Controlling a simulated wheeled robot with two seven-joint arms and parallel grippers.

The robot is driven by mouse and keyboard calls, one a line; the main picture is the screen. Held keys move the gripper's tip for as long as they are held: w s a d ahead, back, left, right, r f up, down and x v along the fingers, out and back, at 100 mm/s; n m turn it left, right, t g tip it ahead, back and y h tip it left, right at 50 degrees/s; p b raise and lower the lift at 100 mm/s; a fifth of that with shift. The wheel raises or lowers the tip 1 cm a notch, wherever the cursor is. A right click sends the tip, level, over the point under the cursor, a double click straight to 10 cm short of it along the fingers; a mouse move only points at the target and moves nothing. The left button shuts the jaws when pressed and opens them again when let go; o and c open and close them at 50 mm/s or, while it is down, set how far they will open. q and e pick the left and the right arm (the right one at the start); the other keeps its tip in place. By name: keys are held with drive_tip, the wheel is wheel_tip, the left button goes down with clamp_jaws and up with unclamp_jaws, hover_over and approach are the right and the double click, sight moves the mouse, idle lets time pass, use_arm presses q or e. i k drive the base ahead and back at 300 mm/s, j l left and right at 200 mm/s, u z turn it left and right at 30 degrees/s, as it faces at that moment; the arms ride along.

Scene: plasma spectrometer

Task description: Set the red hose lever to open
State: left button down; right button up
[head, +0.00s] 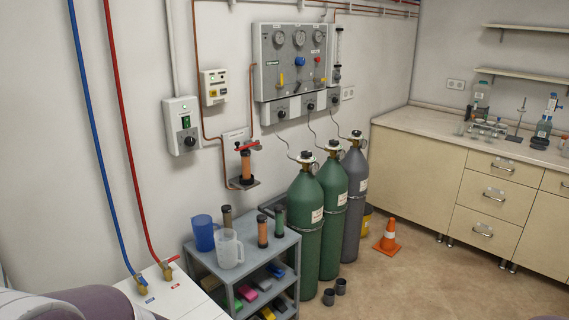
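The red hose (122,120) runs down the wall at the left to a brass valve (167,272) on top of a white cabinet (185,297). A small red lever (172,260) sits on this valve and slants up to the right. Whether that position is open or closed cannot be told. The blue hose (92,140) ends beside it at another brass valve with a blue lever (140,281). Parts of my own arm show at the bottom left, below the blue valve. Neither of my grippers is in view.
A grey cart (262,251) with a blue jug (204,232), a clear jug (229,248) and several cylinders stands right of the cabinet. Green gas bottles (306,225) and a grey one (354,195) stand behind it. An orange cone (389,236) is on the otherwise mostly clear floor.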

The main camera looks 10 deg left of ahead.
sight(165, 263)
drive_tip(key=i+l+u, duration=0.15)
drive_tip(key=i, duration=0.45)
drive_tip(key=i+l+u, duration=0.15)
drive_tip(key=i, duration=0.4)
drive_tip(key=i+l+u, duration=0.1)
drive_tip(key=i+l, duration=0.3)
drive_tip(key=i, duration=0.2)
drive_tip(key=i+l+u, duration=0.15)
drive_tip(key=i+l, duration=0.2)
drive_tip(key=i, duration=0.2)
drive_tip(key=i+l+u, duration=0.15)
drive_tip(key=i+l, duration=0.25)
drive_tip(key=i, duration=0.15)
drive_tip(key=l+u, duration=0.1)
drive_tip(key=u, duration=1.1)
drive_tip(key=i+l, duration=0.05)
